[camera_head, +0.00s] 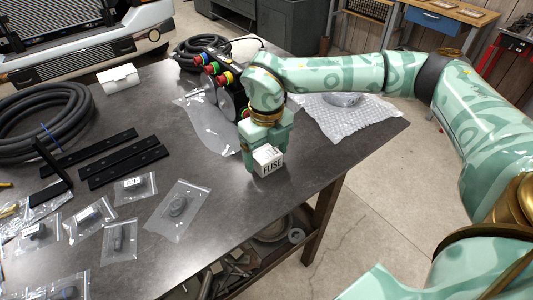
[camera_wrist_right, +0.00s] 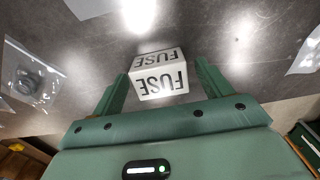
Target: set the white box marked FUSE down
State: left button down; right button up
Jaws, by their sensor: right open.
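The white box marked FUSE (camera_head: 268,160) is at the near right edge of the dark table (camera_head: 345,150). In the right wrist view the box (camera_wrist_right: 158,76) sits between the two fingers, with FUSE in black on two faces. It appears to rest on the table top. My right gripper (camera_head: 265,152) is pointing down around the box. Its fingers (camera_wrist_right: 161,72) are open, with a visible gap on the left side of the box and a smaller one on the right. My left gripper is out of view.
Behind the gripper are a device with coloured knobs (camera_head: 213,75) and bubble wrap (camera_head: 350,115). The table edge is close on the right.

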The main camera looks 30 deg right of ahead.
aim_at(267, 154)
notch_tip(267, 154, up, 11)
jog(key=p, duration=0.2)
jog(key=shift+r+p, duration=0.2)
jog(key=shift+p, duration=0.1)
jog(key=shift+s+f, duration=0.1)
